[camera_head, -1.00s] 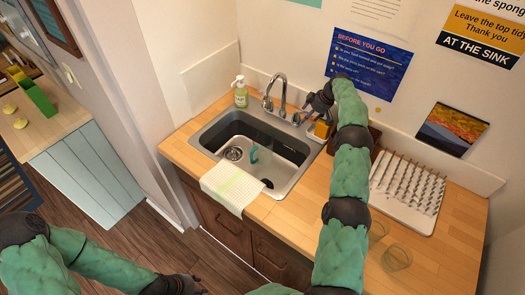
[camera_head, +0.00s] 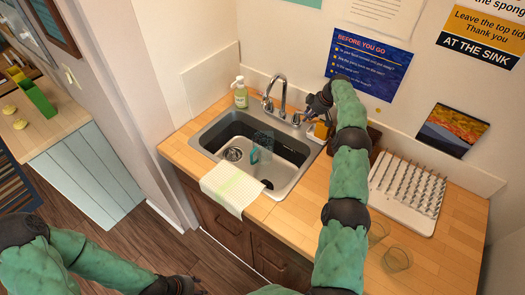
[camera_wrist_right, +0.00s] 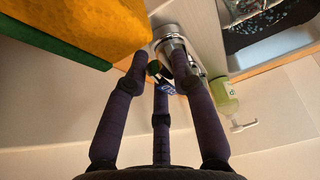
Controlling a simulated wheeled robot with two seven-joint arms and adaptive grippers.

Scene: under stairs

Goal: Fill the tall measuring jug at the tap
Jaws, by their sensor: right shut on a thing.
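The tall measuring jug (camera_head: 264,140) stands in the sink below the tap spout, its clear body faint and speckled, with a teal part (camera_head: 254,155) low on it. I cannot tell its water level. The chrome tap (camera_head: 281,95) rises at the sink's back edge. My right gripper (camera_head: 305,116) is at the tap's right side. In the right wrist view its fingers (camera_wrist_right: 160,66) are closed around a chrome tap handle (camera_wrist_right: 171,40). My left gripper (camera_head: 185,286) hangs low at the bottom edge, away from the counter; its fingers are too dark to read.
A yellow and green sponge (camera_wrist_right: 85,30) is close beside the right fingers. A soap bottle (camera_head: 240,93) stands left of the tap. A cloth (camera_head: 232,188) hangs over the front edge. A drying rack (camera_head: 407,192) and clear glasses (camera_head: 397,258) are at the right.

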